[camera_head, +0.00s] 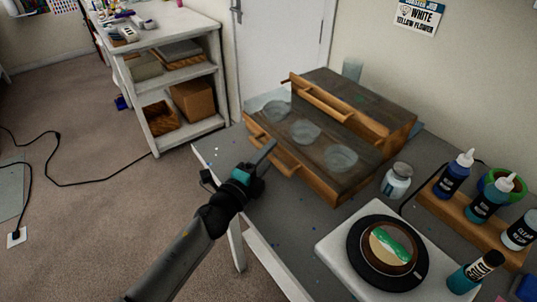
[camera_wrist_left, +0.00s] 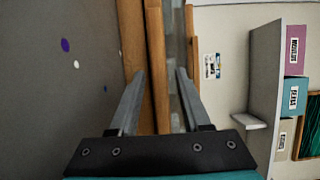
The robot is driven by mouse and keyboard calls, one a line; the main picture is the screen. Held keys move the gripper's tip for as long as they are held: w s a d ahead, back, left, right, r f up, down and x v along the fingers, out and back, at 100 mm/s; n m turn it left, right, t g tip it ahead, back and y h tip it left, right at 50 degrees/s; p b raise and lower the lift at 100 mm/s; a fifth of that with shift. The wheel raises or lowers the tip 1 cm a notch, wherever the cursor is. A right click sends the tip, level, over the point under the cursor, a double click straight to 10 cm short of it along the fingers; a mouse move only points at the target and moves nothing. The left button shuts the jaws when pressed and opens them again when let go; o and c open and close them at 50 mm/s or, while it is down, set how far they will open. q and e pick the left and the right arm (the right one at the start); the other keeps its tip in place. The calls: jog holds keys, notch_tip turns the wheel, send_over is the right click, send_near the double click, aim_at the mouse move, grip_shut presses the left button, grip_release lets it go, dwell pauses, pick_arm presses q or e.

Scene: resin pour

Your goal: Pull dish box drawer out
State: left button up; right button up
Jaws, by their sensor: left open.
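The wooden dish box (camera_head: 398,125) stands on the grey table against the wall, with a dark stepped top. Several round clear dishes (camera_head: 305,131) sit on its lower front step. Its low front has a wooden handle bar (camera_head: 286,160); another long wooden handle (camera_head: 319,98) is on the upper step. My left gripper (camera_head: 268,151) is at the left part of the low front, by the handle. In the left wrist view its fingers (camera_wrist_left: 160,74) are apart, with a wooden bar (camera_wrist_left: 156,60) between them. Contact with the bar cannot be told. My right gripper is not in view.
A small jar (camera_head: 397,181), a wooden rack (camera_head: 455,212) of bottles and a white board with a black turntable (camera_head: 372,275) stand to the right. A white shelf unit (camera_head: 168,75) is at the back left. Table is clear in front of the box.

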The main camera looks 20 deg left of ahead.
pick_arm(q)
grip_shut()
dwell(1.4)
